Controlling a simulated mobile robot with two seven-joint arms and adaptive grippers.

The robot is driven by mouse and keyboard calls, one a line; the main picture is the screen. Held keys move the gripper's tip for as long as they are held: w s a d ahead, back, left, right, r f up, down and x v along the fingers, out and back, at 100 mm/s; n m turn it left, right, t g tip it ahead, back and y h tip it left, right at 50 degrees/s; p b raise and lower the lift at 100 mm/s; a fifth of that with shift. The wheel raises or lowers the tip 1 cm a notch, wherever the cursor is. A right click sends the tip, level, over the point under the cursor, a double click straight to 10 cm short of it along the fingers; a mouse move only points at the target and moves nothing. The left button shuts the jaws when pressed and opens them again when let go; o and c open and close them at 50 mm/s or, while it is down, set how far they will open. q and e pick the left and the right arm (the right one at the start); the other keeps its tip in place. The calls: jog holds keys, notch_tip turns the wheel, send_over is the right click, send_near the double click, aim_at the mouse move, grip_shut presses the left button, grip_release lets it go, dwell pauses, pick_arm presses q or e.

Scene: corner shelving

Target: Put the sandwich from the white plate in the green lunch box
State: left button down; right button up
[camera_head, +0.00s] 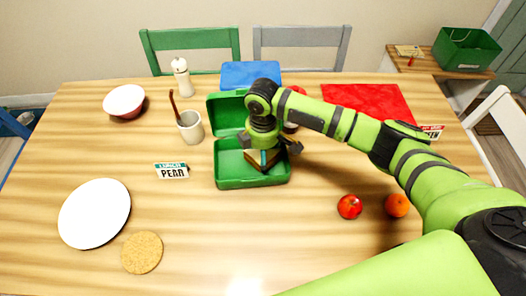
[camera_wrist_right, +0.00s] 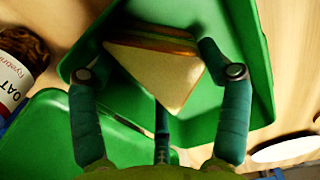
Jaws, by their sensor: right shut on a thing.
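The green lunch box (camera_head: 227,176) stands open mid-table, its lid raised at the back; it also shows in the right wrist view (camera_wrist_right: 258,85). My right gripper (camera_head: 264,158) is over the box's base, fingers pointing down. It is shut on the sandwich (camera_wrist_right: 160,72), a white-bread wedge with filling showing at its edge. In the head view the sandwich is mostly hidden by the gripper, within the outline of the base. I cannot tell whether it touches the bottom. The white plate (camera_head: 94,213) at left is empty. My left gripper is not in view.
A name sign (camera_head: 171,171) and a crock (camera_head: 190,127) with a wooden spoon stand left of the box. A blue box (camera_head: 250,75) is behind it. A red apple (camera_head: 349,206) and an orange (camera_head: 397,205) lie right. A cork coaster (camera_head: 142,252) lies front left.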

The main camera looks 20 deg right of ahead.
jog(key=shift+f, duration=0.15)
jog(key=o, duration=0.6)
notch_tip(320, 180, up, 12)
jog(key=shift+r, duration=0.2)
dwell(0.4)
